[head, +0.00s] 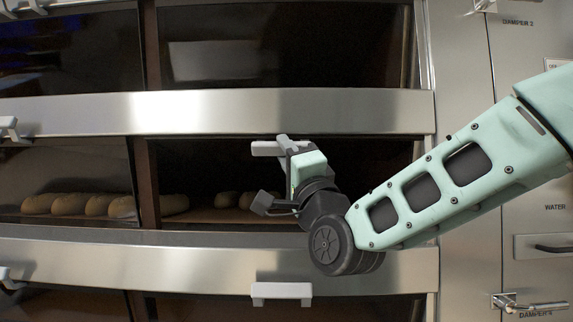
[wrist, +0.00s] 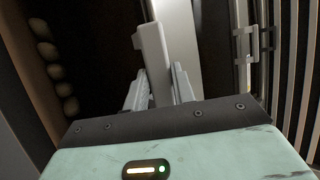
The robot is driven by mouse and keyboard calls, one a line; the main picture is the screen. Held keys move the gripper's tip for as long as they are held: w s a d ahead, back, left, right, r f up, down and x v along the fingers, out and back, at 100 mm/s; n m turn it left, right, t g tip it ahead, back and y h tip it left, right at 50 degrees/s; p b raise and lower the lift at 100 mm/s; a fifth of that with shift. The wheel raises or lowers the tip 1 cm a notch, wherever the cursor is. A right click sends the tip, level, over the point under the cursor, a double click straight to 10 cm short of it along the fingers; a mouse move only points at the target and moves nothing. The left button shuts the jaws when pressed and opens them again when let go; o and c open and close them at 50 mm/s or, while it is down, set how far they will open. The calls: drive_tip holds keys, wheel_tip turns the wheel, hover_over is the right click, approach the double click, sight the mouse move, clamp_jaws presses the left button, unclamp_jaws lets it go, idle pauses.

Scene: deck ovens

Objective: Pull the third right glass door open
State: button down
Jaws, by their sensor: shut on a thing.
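The right glass door (head: 210,168) at mid-height in the head view is dark, with loaves showing behind it. Its pale grey bar handle (head: 266,149) is near its top edge and sits a little below the steel band above. My gripper (head: 287,148) is at this handle, shut on it. In the wrist view the handle (wrist: 152,58) stands between the two grey fingers (wrist: 160,88). My wrist hides part of the door, and I cannot tell how far the door is tilted open, if at all.
Another right door with its handle (head: 281,291) is below, and one (head: 280,45) is above. Left doors (head: 65,175) adjoin, with handles at the picture's edge. Loaves (head: 90,204) lie inside the oven. A steel side panel (head: 530,205) with a lever handle (head: 530,304) stands at right.

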drive_tip(key=shift+f, duration=0.1)
idle(0.3)
drive_tip(key=c, duration=1.2)
unclamp_jaws()
drive_tip(key=shift+o, duration=0.2)
drive_tip(key=b+v, duration=0.1)
drive_tip(key=v, duration=1.6)
drive_tip(key=shift+s, duration=0.15)
drive_tip(key=shift+f, duration=0.15)
